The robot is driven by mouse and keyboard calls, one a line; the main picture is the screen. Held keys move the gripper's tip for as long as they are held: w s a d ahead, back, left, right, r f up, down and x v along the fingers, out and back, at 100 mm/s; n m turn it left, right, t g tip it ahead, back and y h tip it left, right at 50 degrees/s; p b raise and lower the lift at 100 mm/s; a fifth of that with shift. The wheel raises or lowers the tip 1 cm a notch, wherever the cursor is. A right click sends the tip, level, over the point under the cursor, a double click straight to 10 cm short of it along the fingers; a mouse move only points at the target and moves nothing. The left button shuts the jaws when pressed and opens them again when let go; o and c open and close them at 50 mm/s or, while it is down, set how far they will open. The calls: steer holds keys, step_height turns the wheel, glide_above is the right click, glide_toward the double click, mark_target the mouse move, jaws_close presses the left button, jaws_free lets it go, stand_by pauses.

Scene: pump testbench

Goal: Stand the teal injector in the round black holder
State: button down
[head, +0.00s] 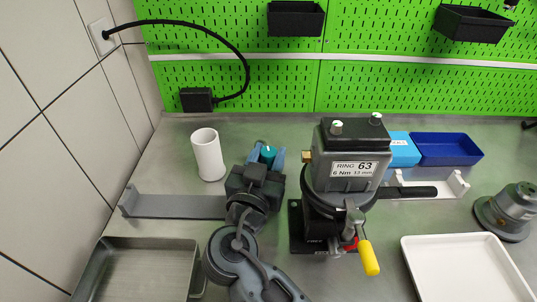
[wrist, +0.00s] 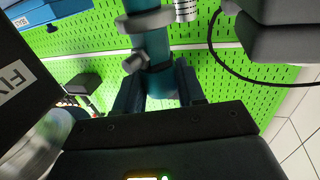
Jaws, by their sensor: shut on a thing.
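The teal injector (head: 267,154) is between the two fingers of my gripper (head: 266,158), left of the pump testbench in the head view. In the wrist view the teal injector (wrist: 155,45) stands out lengthwise from between the dark fingers of my gripper (wrist: 159,88), with grey collars around its body. My gripper is shut on it. My wrist hides most of the injector in the head view. I cannot pick out the round black holder with certainty; my arm and the testbench hide part of the table.
The testbench (head: 347,150) with its yellow-tipped lever (head: 369,257) stands close right of my gripper. A white cylinder (head: 208,154) and a grey bracket (head: 175,206) are on the left. A metal tray (head: 192,262) and white tray (head: 465,240) lie in front. Blue bins (head: 447,149) stand behind.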

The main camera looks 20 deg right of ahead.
steer(key=shift+f+b, duration=0.25)
steer(key=shift+b, duration=0.05)
steer(key=c, duration=0.7)
jaws_free()
steer(key=shift+o, duration=0.2)
steer(key=shift+r, duration=0.15)
